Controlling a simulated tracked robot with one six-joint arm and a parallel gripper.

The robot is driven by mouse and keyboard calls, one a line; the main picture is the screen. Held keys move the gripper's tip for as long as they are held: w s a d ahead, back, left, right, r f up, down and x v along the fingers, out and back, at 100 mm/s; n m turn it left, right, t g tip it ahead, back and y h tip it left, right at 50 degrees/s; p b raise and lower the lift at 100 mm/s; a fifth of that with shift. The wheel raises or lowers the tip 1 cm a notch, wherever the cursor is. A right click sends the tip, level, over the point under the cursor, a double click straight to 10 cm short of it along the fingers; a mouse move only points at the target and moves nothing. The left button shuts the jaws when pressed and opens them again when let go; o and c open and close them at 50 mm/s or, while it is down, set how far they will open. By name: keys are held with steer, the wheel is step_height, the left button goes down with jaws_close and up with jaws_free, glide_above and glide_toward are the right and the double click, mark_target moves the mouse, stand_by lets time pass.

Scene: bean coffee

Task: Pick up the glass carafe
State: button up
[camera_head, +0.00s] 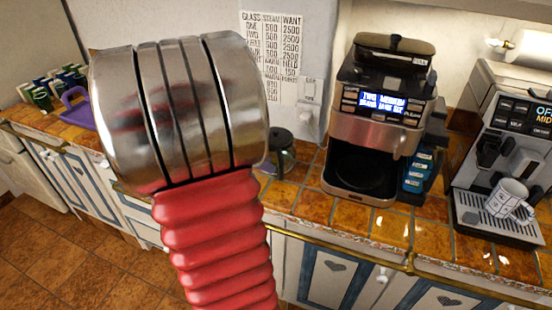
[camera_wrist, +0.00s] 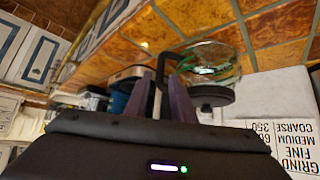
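The glass carafe (camera_head: 281,153) stands on the tiled counter left of the coffee maker. My arm partly covers it in the head view. In the wrist view the carafe (camera_wrist: 222,62) shows upside down, with a clear glass body, a dark lid and a black handle (camera_wrist: 168,54). My gripper (camera_wrist: 163,78) has two dark purple fingers with a gap between them, so it looks open. The handle lies at the fingertips and seems to pass between them; contact cannot be told. The head view hides my fingers behind the arm.
A coffee maker (camera_head: 380,120) with a lit display stands right of the carafe. Further right is an espresso machine (camera_head: 503,115) with a patterned mug (camera_head: 508,198). A purple object (camera_head: 77,107) and several small items sit at left. The wall (camera_head: 225,12) is close behind.

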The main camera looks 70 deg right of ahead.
glide_above(289, 185)
steer(key=w+a, duration=0.2)
steer(key=w, duration=0.1)
step_height(289, 185, down, 5)
steer(key=shift+s+a+r, duration=0.1)
steer(key=shift+s+r, duration=0.05)
steer(key=shift+r, duration=0.05)
steer(key=shift+x, duration=2.6)
steer(key=shift+c, duration=0.2)
jaws_close()
